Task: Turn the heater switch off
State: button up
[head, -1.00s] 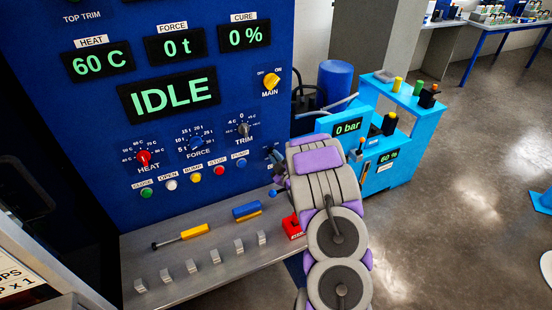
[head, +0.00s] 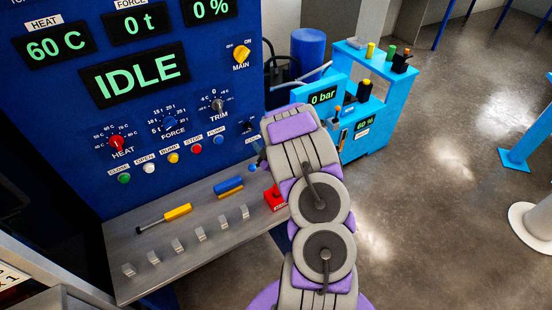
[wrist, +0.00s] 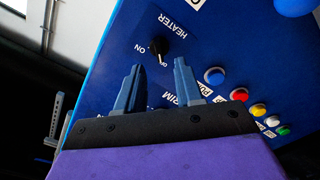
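The heater switch (wrist: 158,46) is a small black knob on the blue panel, seen upside down in the wrist view. The word HEATER lies above it and ON to its left; the knob's exact setting is too small to read. My gripper (wrist: 157,66) is open and empty. Its two blue-grey fingers point toward the knob, which shows between and beyond their tips; I see no clear contact. In the head view a small dark knob (head: 248,127), apparently this switch, shows right of the buttons. My arm hides most of my gripper there.
The panel (head: 75,120) also carries a red heat knob (head: 117,143), a trim knob (head: 218,104), the yellow main switch (head: 242,54) and several buttons. Below is a grey shelf (head: 150,255) with a red block (head: 275,198). A light-blue cart (head: 365,140) stands right. Floor beyond is open.

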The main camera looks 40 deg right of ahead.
jog(key=p+v, duration=0.5)
jog(key=v, duration=0.6)
jog(key=shift+s+d+f, duration=0.1)
dwell(0.4)
